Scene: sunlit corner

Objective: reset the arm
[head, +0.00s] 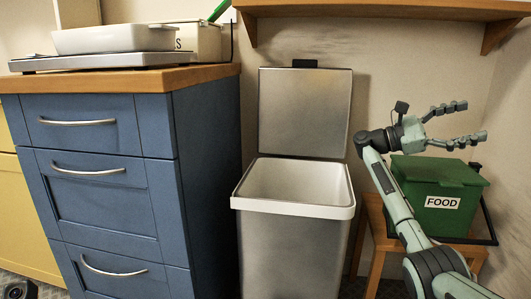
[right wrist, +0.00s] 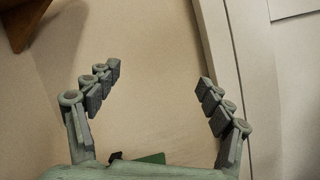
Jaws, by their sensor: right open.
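My left gripper is not clearly in view; a small dark part shows at the bottom left corner of the head view.
A silver bin (head: 295,240) stands open with its lid up. A green FOOD box (head: 415,198) sits on a wooden stool (head: 377,225). A blue cabinet (head: 100,180) bears a white tray (head: 110,40). A wooden shelf (head: 380,8) hangs above.

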